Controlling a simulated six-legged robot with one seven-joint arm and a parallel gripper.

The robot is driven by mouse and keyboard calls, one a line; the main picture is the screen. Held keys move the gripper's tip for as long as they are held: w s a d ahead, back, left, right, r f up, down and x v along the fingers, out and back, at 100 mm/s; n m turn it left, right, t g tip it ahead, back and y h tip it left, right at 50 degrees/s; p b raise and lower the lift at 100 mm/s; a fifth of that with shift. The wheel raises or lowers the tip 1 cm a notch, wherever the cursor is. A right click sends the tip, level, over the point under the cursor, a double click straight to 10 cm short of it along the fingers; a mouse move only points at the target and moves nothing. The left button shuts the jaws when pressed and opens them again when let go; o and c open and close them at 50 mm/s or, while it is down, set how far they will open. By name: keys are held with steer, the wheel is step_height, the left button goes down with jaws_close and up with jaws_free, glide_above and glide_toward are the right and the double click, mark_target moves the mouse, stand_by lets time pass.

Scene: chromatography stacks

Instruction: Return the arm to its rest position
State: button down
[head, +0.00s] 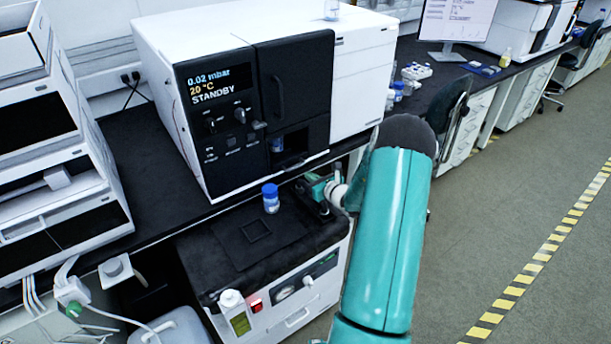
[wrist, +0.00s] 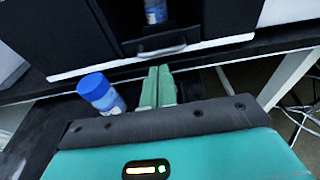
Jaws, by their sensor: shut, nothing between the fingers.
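My teal arm reaches in from the lower right of the head view, its forearm in front of the bench. My gripper (head: 312,190) is above the right part of the black cart top, partly hidden by its own wrist. In the wrist view my gripper (wrist: 158,74) shows two green fingers side by side, shut and empty. A blue-capped bottle (head: 271,199) stands upright on the cart top, left of the gripper and apart from it. It also shows in the wrist view (wrist: 101,95), left of the fingers.
A white and black instrument (head: 290,95) reading STANDBY stands on the bench behind the gripper, with a small vial (wrist: 155,12) in its opening. Open floor (head: 480,240) lies right.

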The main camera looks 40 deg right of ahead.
steer(key=v, duration=0.7)
steer(key=shift+s+d+r, duration=0.1)
steer(key=shift+s+d, duration=0.05)
steer(key=shift+s, duration=0.15)
steer(key=shift+w+r, duration=0.15)
steer(key=w+a+r+n+g+y, duration=0.1)
steer(key=w+a+r+n+y, duration=0.2)
steer(key=a, duration=0.4)
steer(key=w+a+r+n+g+y, duration=0.1)
steer(key=a+r+n+y, duration=0.2)
steer(key=a+r+n, duration=0.35)
steer(key=s+a+r+n+g+y, duration=0.25)
steer(key=a+n, duration=0.25)
steer(key=a, duration=0.3)
steer(key=s+a+r+n+g+y, duration=0.1)
steer(key=s+a+r+n+g, duration=0.25)
steer(key=a, duration=0.55)
steer(key=s+a+r+n+g+h, duration=0.25)
steer(key=s+a+r+n, duration=0.3)
steer(key=a+n, duration=0.3)
steer(key=s+r+n+h, duration=0.5)
steer(key=s+n, duration=0.5)
steer(key=s, duration=0.2)
steer(key=shift+a+h, duration=0.3)
steer(key=shift+a, duration=0.05)
